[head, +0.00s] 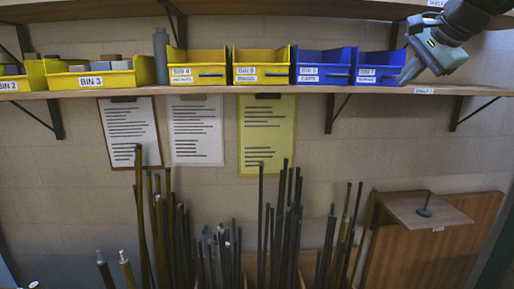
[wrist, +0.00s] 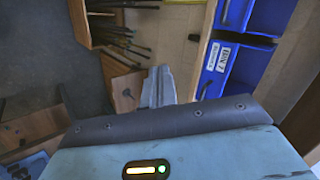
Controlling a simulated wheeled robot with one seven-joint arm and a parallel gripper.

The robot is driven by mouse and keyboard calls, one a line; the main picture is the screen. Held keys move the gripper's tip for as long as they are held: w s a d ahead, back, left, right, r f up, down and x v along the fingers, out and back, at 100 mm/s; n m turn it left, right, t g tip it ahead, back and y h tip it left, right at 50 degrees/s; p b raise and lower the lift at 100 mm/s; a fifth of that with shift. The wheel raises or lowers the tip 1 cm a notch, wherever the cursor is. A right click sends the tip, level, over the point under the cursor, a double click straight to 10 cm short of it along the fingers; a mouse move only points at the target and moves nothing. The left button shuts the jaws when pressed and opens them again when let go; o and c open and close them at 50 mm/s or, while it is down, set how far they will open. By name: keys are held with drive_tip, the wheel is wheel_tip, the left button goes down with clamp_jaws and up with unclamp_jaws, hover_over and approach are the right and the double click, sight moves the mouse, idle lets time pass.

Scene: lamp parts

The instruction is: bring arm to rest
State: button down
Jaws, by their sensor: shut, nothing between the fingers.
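My gripper (head: 408,74) is at the upper right of the head view, at the right end of the lower shelf. It is in front of the blue BIN 7 (head: 376,66) and appears close to its right side. The fingers point down and to the left, shut with nothing between them. In the wrist view the shut fingers (wrist: 158,88) show at the middle, above the pale blue gripper body. Whether the gripper touches the bin or the shelf cannot be told.
The lower shelf (head: 290,89) carries yellow and blue bins and a grey bottle (head: 161,56). An upper shelf (head: 300,8) runs above. Clipboards hang on the wall. Many upright rods (head: 280,220) stand below. A small brown ledge (head: 400,205) at the lower right bears a dark stand (head: 425,207).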

drive_tip(key=s+a+f+n+g+y+b, duration=0.1)
drive_tip(key=s+a+f+n+g+b, duration=0.15)
drive_tip(key=s+a+f+n, duration=0.55)
drive_tip(key=s+a+f+n+g+b, duration=0.1)
drive_tip(key=s+a+f+n+g, duration=0.35)
drive_tip(key=a+f, duration=0.8)
drive_tip(key=s+f+n+h+b, duration=0.1)
drive_tip(key=s+f+n, duration=0.3)
drive_tip(key=s+f, duration=0.4)
drive_tip(key=s+f+n+g+h+b, duration=0.1)
drive_tip(key=s+f+n, duration=0.4)
drive_tip(key=s, duration=0.9)
wheel_tip(320, 180, down, 4)
drive_tip(key=shift+a+r, duration=0.2)
drive_tip(key=shift+s, duration=0.1)
